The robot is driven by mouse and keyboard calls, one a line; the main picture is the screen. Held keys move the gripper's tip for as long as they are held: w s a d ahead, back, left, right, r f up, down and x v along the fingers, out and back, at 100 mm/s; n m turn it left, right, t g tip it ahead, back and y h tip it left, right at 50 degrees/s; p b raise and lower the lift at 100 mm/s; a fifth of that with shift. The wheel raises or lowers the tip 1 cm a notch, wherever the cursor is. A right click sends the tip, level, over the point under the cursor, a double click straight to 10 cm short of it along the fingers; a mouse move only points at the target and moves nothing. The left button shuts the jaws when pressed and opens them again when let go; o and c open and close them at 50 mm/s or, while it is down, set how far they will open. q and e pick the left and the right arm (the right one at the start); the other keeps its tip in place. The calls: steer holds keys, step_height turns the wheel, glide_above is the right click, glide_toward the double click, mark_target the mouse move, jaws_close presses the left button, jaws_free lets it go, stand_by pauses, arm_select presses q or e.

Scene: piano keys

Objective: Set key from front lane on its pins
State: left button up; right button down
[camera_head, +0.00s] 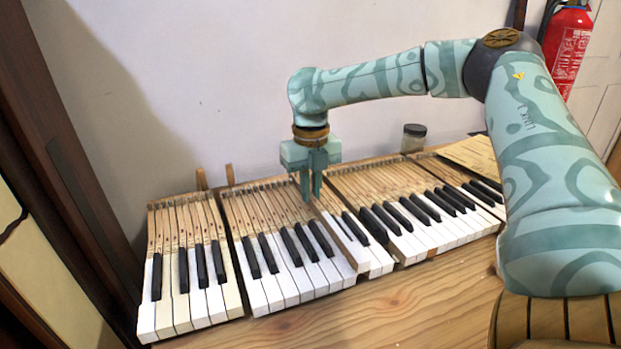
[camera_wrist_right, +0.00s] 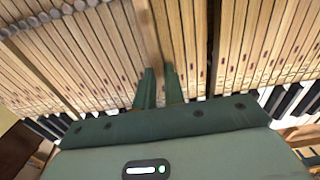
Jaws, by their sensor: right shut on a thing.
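My right gripper (camera_head: 312,190) is shut on a long wooden piano key (camera_head: 343,240) with a white front. The key lies in line with the keyboard (camera_head: 285,265), and its front end stands a little above the neighbouring white keys. In the right wrist view the fingers (camera_wrist_right: 159,88) close on the narrow wooden key (camera_wrist_right: 147,35) among parallel wooden key shafts. The pins under the held key are hidden, so I cannot tell whether it is seated. My left gripper is not in view.
Neighbouring keys flank the held one closely on both sides. A small dark-lidded jar (camera_head: 413,138) and a yellowish sheet (camera_head: 470,153) are behind the keys. The wooden table (camera_head: 380,315) is bare in front. A red fire extinguisher (camera_head: 567,45) is at the back right.

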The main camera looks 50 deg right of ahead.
steer(key=shift+f, duration=0.4)
steer(key=c, duration=1.8)
jaws_free()
steer(key=shift+r+p, duration=0.4)
steer(key=shift+r, duration=0.75)
steer(key=o, duration=0.5)
steer(key=shift+o, duration=0.2)
